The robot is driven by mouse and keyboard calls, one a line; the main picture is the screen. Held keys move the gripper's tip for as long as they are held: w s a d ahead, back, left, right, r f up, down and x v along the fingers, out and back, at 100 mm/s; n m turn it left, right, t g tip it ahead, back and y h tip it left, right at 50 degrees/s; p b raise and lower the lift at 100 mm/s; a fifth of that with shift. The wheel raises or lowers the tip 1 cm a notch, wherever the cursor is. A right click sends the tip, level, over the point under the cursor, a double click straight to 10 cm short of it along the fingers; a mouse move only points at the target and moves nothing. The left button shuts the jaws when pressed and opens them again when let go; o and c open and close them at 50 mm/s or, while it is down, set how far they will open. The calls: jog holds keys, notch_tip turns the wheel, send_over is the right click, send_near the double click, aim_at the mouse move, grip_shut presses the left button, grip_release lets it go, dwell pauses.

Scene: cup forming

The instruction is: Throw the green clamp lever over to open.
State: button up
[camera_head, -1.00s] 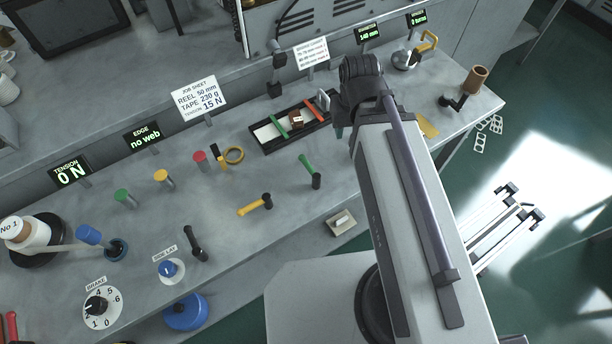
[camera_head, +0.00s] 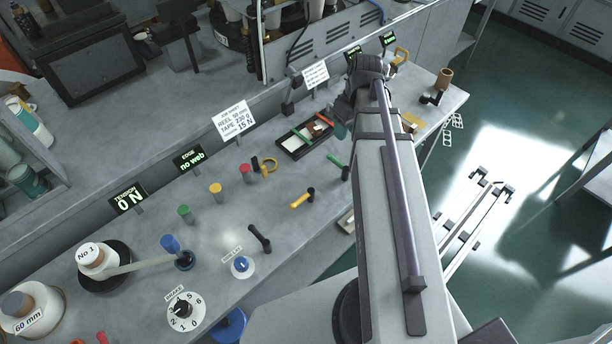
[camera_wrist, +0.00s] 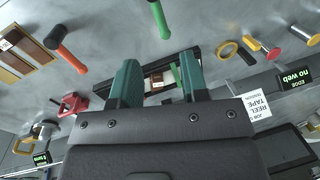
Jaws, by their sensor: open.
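The green clamp lever (camera_head: 335,160) stands on the bench in front of the splice tray, with a black end towards the right. Its green handle (camera_wrist: 159,18) shows at the top middle of the wrist view, cut off by the picture edge. My gripper (camera_wrist: 158,72) is open and empty, its two teal fingers apart. In the wrist view the fingers overlap the tray, and the lever lies beyond the fingertips, apart from them. In the head view my arm hides most of the gripper. A separate green bar (camera_wrist: 175,74) lies across the tray.
Coloured posts and a yellow ring (camera_head: 269,169) are nearby. Bare bench surrounds the levers.

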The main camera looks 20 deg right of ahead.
aim_at(338, 162)
jog(key=shift+n, duration=0.8)
jog(key=f+b, duration=0.3)
jog(key=a+f+b, duration=0.1)
jog(key=f+b, duration=0.6)
jog(key=f, duration=0.1)
jog(key=shift+s+a+b, duration=0.3)
jog(key=shift+b, duration=0.1)
jog(key=shift+r, duration=0.1)
grip_shut()
